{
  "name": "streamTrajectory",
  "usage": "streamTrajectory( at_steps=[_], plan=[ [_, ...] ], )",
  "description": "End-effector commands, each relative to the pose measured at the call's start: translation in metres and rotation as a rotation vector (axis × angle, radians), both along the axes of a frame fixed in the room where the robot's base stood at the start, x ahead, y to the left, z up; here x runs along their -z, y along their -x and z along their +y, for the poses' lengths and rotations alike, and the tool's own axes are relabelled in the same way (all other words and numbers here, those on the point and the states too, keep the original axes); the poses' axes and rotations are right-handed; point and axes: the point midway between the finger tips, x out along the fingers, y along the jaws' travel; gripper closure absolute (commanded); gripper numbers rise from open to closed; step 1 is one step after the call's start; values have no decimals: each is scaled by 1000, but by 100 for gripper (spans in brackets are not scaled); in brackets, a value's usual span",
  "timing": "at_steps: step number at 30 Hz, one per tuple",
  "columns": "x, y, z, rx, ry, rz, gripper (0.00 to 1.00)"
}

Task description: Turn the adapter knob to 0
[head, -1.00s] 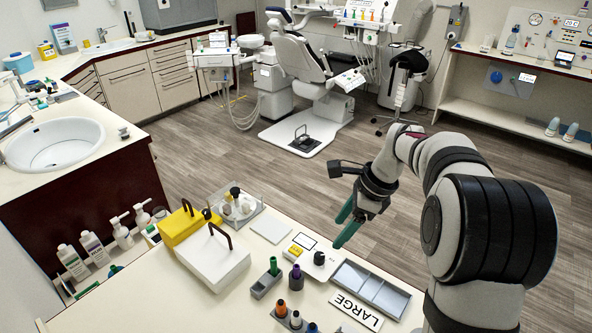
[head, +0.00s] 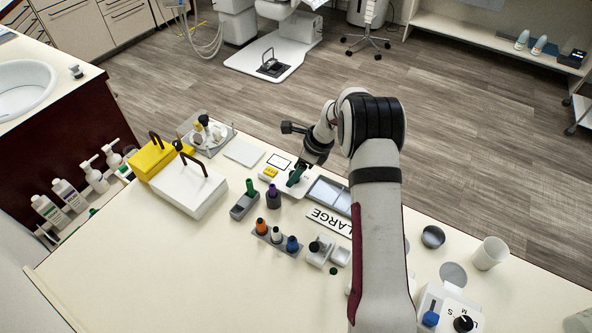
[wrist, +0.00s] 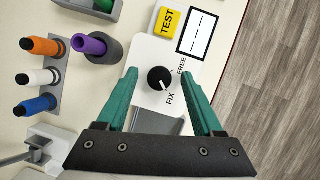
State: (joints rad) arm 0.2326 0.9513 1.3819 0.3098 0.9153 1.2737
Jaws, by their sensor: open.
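In the wrist view a black round knob (wrist: 160,79) with a white mark sits on a white panel (wrist: 146,98) lettered FIX and FREE. The mark seems to point towards FIX; I see no 0. My gripper (wrist: 160,72) is open, its green fingers on either side of the knob in the picture, apart from it; the height gap cannot be told. In the head view my gripper (head: 296,178) is over this panel and hides the knob. Another black knob (head: 463,323), with letters including L, M and S, is on a white box at the lower right.
A yellow TEST button (wrist: 168,21) and a display (wrist: 199,33) are beside the knob. A purple-topped piece (wrist: 91,45) in a grey holder stands close to the left finger. Orange, white and blue pieces (head: 276,236) stand in a rack. A grey tray (head: 329,194) adjoins the panel.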

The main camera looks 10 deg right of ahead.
Motion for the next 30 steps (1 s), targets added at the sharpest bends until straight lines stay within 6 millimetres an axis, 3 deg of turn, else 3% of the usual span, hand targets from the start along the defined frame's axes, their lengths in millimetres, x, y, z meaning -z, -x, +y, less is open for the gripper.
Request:
streamTrajectory(
  at_steps=[7,18,30],
  plan=[
    [1,0,0,0,0,0,33],
    [0,0,0,0,0,0,100],
    [0,-1,0,-46,-2,0,100]
  ],
)
